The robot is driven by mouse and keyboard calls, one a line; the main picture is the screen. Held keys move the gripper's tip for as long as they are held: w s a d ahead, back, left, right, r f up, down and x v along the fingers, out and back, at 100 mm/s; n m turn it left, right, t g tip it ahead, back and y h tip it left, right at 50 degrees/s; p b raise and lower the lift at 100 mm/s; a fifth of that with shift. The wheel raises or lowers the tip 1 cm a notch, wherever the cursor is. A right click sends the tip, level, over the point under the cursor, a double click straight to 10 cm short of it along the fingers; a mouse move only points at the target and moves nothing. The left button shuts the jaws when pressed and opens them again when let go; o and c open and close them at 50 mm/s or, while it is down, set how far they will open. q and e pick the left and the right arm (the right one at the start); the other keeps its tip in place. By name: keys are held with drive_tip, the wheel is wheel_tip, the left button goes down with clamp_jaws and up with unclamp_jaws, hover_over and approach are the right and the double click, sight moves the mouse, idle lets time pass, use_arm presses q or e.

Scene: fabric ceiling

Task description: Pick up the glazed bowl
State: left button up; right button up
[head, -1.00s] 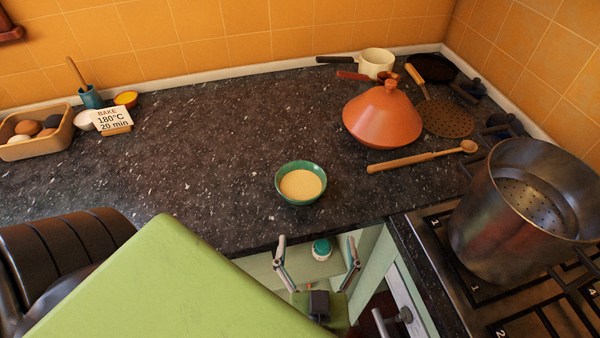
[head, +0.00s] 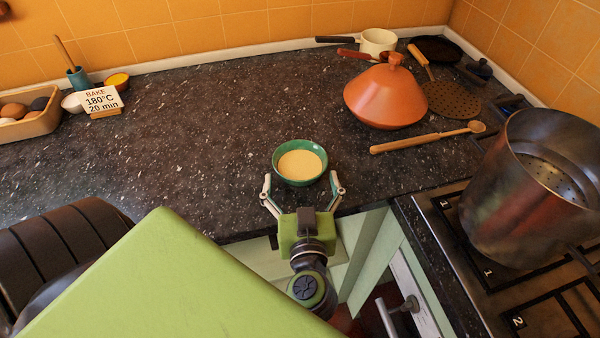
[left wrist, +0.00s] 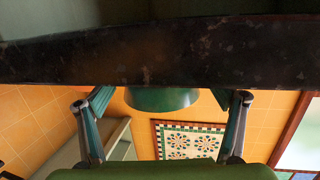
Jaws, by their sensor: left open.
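The glazed bowl (head: 280,177) is green and stands upright on the dark counter, with a pale yellow filling. My left gripper (head: 302,184) is open and empty at the counter's front edge. Its two fingers point toward the bowl, one on each side of the bowl's near part. I cannot tell whether either finger touches it. In the left wrist view the green bowl (left wrist: 160,99) shows between the open fingers, partly cut off by the dark counter edge. My right gripper is not in view.
An orange tagine (head: 380,100) and a wooden spoon (head: 415,141) lie right of the bowl. A large steel pot (head: 500,215) stands on the stove (head: 452,235). A recipe card (head: 101,101) stands far left. The counter left of the bowl is clear.

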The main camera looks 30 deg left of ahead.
sight(301, 162)
use_arm(q)
drive_tip(key=shift+b+x, duration=0.35)
drive_tip(key=shift+x, duration=0.8)
drive_tip(key=shift+w, duration=0.15)
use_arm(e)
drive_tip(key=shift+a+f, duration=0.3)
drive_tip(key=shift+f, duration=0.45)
use_arm(q)
drive_tip(key=c, duration=1.8)
drive_tip(key=shift+r, duration=0.1)
drive_tip(key=shift+c, duration=0.2)
drive_tip(key=shift+r+p, duration=0.5)
drive_tip(key=shift+p, duration=0.25)
wheel_tip(301, 162, up, 3)
drive_tip(key=p, duration=0.3)
drive_tip(key=shift+f+p, duration=0.1)
drive_tip(key=shift+p, duration=0.25)
drive_tip(key=s+d+r+p, duration=0.8)
drive_tip(key=s+p, duration=0.3)
drive_tip(key=p, duration=0.3)
drive_tip(key=shift+s+r, duration=0.2)
drive_tip(key=shift+r, duration=0.35)
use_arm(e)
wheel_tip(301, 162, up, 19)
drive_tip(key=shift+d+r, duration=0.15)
